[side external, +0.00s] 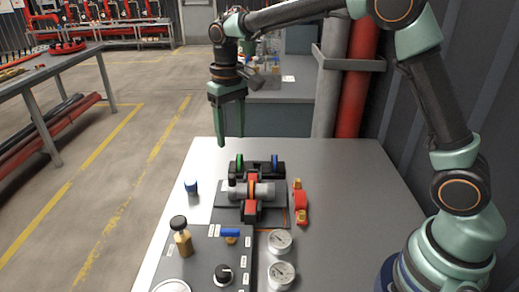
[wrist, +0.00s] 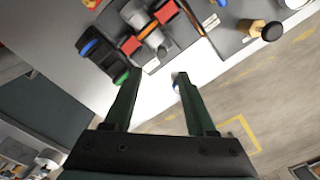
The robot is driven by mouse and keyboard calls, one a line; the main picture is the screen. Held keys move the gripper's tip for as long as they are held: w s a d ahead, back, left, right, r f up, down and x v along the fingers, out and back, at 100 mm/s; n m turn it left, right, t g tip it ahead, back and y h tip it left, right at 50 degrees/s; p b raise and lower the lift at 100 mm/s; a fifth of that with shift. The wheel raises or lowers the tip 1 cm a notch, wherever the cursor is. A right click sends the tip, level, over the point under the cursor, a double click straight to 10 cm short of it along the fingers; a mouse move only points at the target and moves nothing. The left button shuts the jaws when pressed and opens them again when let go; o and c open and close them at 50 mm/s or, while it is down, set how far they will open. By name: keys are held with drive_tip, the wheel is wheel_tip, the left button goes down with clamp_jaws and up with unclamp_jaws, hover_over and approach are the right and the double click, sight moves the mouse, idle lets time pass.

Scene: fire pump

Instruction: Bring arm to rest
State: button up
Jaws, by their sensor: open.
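My gripper (side external: 221,141) hangs fingers-down above the far left part of the grey table (side external: 330,165), clear of everything on it. In the wrist view my gripper (wrist: 154,77) has its two green fingers spread apart with nothing between them. A pump assembly (side external: 250,191) with a grey cylinder and red clamp sits on a dark plate, nearer the camera than the gripper. It also shows at the top of the wrist view (wrist: 148,32). A black holder (side external: 257,170) with green and blue round ends stands behind it.
A small blue-capped item (side external: 191,187) stands left of the pump. A red part with brass ends (side external: 299,203) lies right. Red and grey pipes (side external: 359,75) rise behind the table.

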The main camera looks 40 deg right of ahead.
drive_tip(key=s+d+r+t, duration=0.3)
drive_tip(key=s+d+r, duration=0.2)
drive_tip(key=s+r, duration=0.25)
drive_tip(key=s+d+f+t, duration=0.2)
drive_tip(key=s+d, duration=0.1)
drive_tip(key=s, duration=0.8)
drive_tip(key=shift+f+t, duration=0.15)
drive_tip(key=shift+t, duration=0.15)
